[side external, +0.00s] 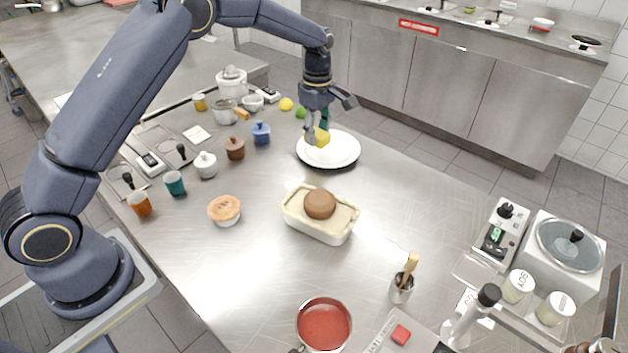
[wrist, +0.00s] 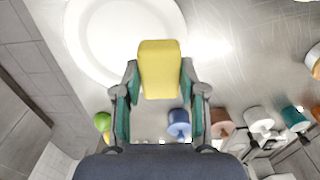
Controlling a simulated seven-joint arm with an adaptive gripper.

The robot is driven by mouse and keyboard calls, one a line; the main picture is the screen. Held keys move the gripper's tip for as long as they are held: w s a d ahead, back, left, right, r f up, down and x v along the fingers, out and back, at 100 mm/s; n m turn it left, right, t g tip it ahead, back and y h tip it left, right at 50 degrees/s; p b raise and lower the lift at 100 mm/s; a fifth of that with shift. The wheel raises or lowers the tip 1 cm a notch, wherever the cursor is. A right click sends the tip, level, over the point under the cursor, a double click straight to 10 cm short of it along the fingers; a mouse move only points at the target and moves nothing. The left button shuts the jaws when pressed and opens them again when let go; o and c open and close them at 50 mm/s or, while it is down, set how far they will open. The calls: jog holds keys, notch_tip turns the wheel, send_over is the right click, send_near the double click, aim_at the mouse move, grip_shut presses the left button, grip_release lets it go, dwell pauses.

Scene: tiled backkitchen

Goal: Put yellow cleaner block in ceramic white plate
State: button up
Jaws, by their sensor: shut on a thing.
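The yellow cleaner block (side external: 322,137) is held between the fingers of my gripper (side external: 317,130). It also shows in the wrist view (wrist: 159,70), between the teal-padded fingertips of my gripper (wrist: 158,95). The ceramic white plate (side external: 345,154) lies on the steel table under the block; in the wrist view its rim (wrist: 80,62) shows behind the block. In the side view the block is over the left part of the plate. I cannot tell whether it touches the plate.
A blue lidded pot (side external: 261,134), a brown pot (side external: 235,149), a lemon (side external: 286,104) and a green lime (side external: 300,112) stand near the plate. A cream loaf dish (side external: 320,228) with a brown lump sits in front. The table right of the plate is clear.

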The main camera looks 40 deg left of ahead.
aim_at(321, 156)
jog(key=shift+w+f, duration=0.8)
jog(key=shift+f, duration=1.7)
jog(key=shift+f, duration=0.15)
jog(key=o, duration=1.2)
